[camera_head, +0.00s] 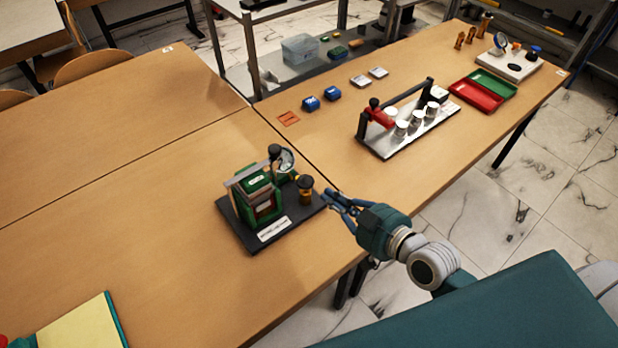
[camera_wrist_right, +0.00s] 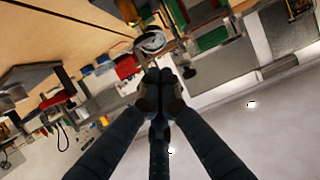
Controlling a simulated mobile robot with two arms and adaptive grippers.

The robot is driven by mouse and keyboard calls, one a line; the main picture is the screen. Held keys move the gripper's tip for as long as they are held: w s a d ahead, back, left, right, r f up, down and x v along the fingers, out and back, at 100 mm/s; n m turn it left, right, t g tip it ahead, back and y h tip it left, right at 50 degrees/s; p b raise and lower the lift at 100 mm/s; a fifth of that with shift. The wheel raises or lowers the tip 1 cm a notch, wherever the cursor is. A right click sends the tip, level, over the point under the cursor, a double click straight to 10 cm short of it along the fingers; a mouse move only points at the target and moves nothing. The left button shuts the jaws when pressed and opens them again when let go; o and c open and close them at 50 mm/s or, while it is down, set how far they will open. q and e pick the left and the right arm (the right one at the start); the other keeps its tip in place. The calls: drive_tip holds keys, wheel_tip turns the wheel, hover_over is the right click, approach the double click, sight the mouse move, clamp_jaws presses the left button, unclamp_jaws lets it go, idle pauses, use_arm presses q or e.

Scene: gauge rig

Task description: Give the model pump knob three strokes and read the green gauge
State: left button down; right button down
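The model pump (camera_head: 256,194) has a green body on a dark base plate (camera_head: 246,238) with a white label. It stands on the near table. A black knob with a yellowish collar (camera_head: 305,186) rises at its right side. A round gauge (camera_head: 286,160) stands behind, its reading too small to tell; a pale dial (camera_wrist_right: 151,42) shows beyond my fingertips in the right wrist view. My right gripper (camera_head: 327,200) is just right of the knob, apart from it and empty. Its fingertips (camera_wrist_right: 160,76) meet in the wrist view. My left gripper is out of view.
A rig with white cylinders and a red part (camera_head: 380,114) stands on the right table, near red (camera_head: 474,95) and green (camera_head: 492,83) trays. Blue blocks (camera_head: 311,103) lie behind. A yellow-topped green-edged item (camera_head: 82,328) lies front left. The left table is mostly clear.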

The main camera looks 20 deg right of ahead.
drive_tip(key=shift+w+d+r+t, duration=0.25)
drive_tip(key=shift+r, duration=0.3)
drive_tip(key=shift+w+d+r+t, duration=0.2)
drive_tip(key=shift+w+r+t, duration=0.05)
drive_tip(key=shift+r, duration=0.3)
drive_tip(key=shift+w, duration=0.1)
drive_tip(key=p, duration=0.2)
hover_over(309, 186)
drive_tip(key=f, duration=0.2)
drive_tip(key=shift+w+a+f, duration=0.15)
drive_tip(key=shift+w+f, duration=0.05)
drive_tip(key=shift+f, duration=0.15)
drive_tip(key=f, duration=0.3)
drive_tip(key=shift+s, duration=0.2)
drive_tip(key=shift+f, duration=0.45)
